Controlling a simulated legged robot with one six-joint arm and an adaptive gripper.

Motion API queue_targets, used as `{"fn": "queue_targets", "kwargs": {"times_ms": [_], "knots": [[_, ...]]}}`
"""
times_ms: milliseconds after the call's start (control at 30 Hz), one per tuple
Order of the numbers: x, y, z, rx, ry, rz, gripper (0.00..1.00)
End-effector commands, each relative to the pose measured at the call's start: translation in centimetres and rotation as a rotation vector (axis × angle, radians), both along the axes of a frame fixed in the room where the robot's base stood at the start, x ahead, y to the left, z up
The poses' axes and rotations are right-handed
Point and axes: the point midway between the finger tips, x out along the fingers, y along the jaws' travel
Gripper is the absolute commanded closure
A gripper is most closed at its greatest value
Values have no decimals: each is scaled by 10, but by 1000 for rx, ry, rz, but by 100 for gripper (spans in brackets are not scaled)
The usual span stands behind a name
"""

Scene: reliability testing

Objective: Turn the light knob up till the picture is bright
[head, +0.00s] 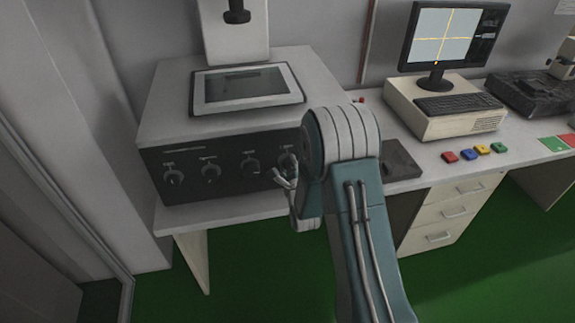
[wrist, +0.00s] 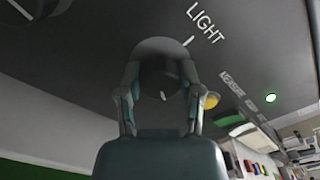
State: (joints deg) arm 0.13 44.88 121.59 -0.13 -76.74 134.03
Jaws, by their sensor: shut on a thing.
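The light knob (wrist: 163,82) is dark and round with a white pointer mark, below the white word LIGHT on the dark panel in the wrist view. My gripper (wrist: 161,92) is shut on it, with one finger on each side. In the head view my gripper (head: 286,178) is at the right end of the panel, and my arm hides part of that area. The monitor (head: 447,36) shows a pale grey-blue picture with a yellow cross.
Several other knobs, such as one at the left end (head: 173,176), line the front panel. A yellow-orange button (wrist: 211,100) and a lit green lamp (wrist: 270,98) are to the right in the wrist view. Coloured blocks (head: 467,153) lie on the desk at the right.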

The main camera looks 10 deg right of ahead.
Motion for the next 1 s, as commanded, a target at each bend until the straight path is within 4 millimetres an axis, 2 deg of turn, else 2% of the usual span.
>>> {"fn": "queue_targets", "kwargs": {"times_ms": [33, 500, 1000], "knots": [[-1, -2, -5, 43, 15, -5, 100], [-2, -1, -7, 429, 18, -5, 100], [-3, 0, -8, 585, 20, -5, 100]]}}
